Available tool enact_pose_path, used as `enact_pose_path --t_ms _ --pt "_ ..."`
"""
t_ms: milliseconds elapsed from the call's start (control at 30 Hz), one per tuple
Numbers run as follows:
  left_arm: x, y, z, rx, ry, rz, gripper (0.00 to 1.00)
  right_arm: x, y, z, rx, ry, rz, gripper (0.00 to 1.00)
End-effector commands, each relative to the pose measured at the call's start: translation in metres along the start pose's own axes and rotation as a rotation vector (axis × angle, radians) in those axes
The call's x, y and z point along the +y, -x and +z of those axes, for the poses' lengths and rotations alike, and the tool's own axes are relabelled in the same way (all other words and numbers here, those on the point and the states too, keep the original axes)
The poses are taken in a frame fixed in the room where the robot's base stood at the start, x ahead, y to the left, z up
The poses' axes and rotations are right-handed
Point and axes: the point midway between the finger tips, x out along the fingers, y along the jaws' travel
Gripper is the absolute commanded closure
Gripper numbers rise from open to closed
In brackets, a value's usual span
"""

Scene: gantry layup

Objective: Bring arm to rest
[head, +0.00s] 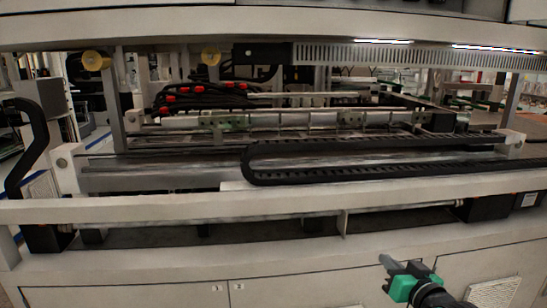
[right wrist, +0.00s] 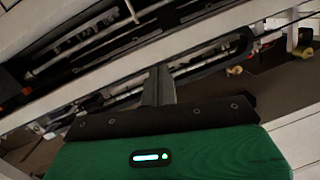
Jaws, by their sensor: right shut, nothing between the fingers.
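My right gripper (head: 385,261) is at the lower right of the head view, in front of the machine's pale cabinet front. It has a green body and grey fingers that point up and left. The fingers are closed together with nothing between them. In the right wrist view the shut fingers (right wrist: 158,84) stand out beyond the dark plate and the green housing, with the machine's pale beam behind them. I cannot tell the exact gap to the machine. My left gripper is not in view.
The gantry machine fills the head view. A pale front rail (head: 150,209) runs across it, with a black cable chain (head: 330,165) above. Cabinet doors (head: 120,292) lie below. Red-marked black cables (head: 195,92) sit further back inside the frame.

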Motion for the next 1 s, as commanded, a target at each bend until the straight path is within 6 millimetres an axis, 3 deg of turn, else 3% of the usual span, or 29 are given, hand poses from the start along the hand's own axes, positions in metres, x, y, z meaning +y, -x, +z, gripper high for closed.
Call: enact_pose_path --t_ms 33,100,267,400,600,900,1000 --pt "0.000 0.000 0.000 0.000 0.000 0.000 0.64 -0.002 0.010 0.036 -0.087 0.016 0.017 1.00" --pt "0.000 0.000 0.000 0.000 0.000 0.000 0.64 -0.004 0.026 0.079 -0.199 0.041 0.043 1.00" --pt "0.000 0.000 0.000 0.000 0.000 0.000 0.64 -0.011 0.076 0.169 -0.454 0.092 0.093 1.00" --pt "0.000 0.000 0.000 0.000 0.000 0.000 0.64 -0.018 0.131 0.233 -0.668 0.128 0.132 1.00" --pt "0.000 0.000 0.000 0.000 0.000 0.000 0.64 -0.026 0.199 0.286 -0.893 0.164 0.170 1.00" --pt "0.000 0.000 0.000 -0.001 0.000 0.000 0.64 -0.037 0.279 0.328 -1.131 0.192 0.206 1.00" --pt "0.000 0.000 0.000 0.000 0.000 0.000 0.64 -0.029 0.261 0.353 -1.131 0.191 0.205 1.00"
